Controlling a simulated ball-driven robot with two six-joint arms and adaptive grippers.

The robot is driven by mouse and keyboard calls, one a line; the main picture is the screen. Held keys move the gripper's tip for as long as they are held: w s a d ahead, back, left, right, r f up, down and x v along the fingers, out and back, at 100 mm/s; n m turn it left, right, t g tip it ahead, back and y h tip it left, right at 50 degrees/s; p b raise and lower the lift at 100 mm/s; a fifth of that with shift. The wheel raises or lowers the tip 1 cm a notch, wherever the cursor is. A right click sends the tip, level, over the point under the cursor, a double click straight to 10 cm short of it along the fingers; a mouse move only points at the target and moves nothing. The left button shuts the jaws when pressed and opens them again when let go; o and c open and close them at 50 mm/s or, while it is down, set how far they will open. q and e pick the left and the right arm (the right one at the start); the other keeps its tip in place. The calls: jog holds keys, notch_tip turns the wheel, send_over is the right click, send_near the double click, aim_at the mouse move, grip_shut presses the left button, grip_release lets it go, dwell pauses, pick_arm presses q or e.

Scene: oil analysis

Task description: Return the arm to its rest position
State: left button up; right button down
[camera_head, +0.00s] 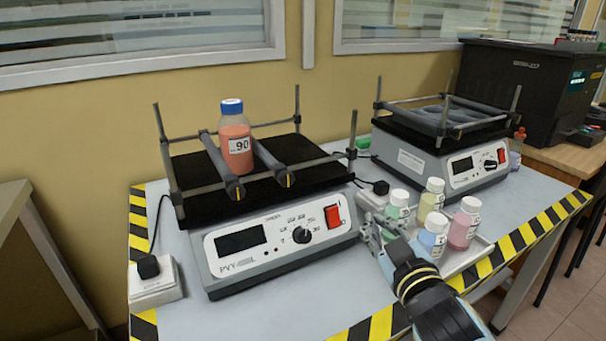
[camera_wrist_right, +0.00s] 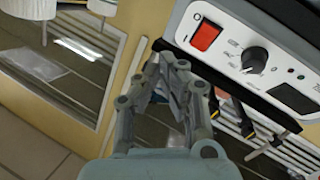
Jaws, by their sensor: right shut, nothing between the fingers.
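My right gripper (camera_head: 372,232) is in front of the near shaker's right corner, beside the small bottles, and its arm comes in from the lower right. In the right wrist view the fingers of the gripper (camera_wrist_right: 168,62) are together with nothing between them. The near shaker (camera_head: 278,245) has a red switch and a dark display; its front panel also shows in the right wrist view (camera_wrist_right: 215,15). An orange bottle (camera_head: 236,140) with a blue cap and a "90" label stands on the shaker's platform between the rollers. My left gripper is not in view.
Several small bottles, including a pink one (camera_head: 464,226) and a yellow one (camera_head: 431,203), stand on a tray (camera_head: 478,252) close to my right gripper. A second shaker (camera_head: 452,165) stands behind, near a black box (camera_head: 520,88). A socket block (camera_head: 155,283) sits at left. The table's front middle is clear.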

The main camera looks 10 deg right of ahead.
jog(key=s+d+f+m+g+h, duration=0.2)
jog(key=s+d+m+g+h, duration=0.15)
jog(key=s+d, duration=0.35)
jog(key=s+r+m+g+y, duration=0.15)
jog(key=s+g, duration=0.95)
jog(key=s, duration=1.2)
notch_tip(320, 180, down, 25)
jog(key=s+d, duration=0.1)
jog(key=d, duration=0.2)
jog(key=s+d+f+g, duration=0.1)
jog(key=s+f+g, duration=0.1)
jog(key=s+f, duration=1.5)
jog(key=shift+s+f+y, duration=0.3)
jog(key=shift+s, duration=0.75)
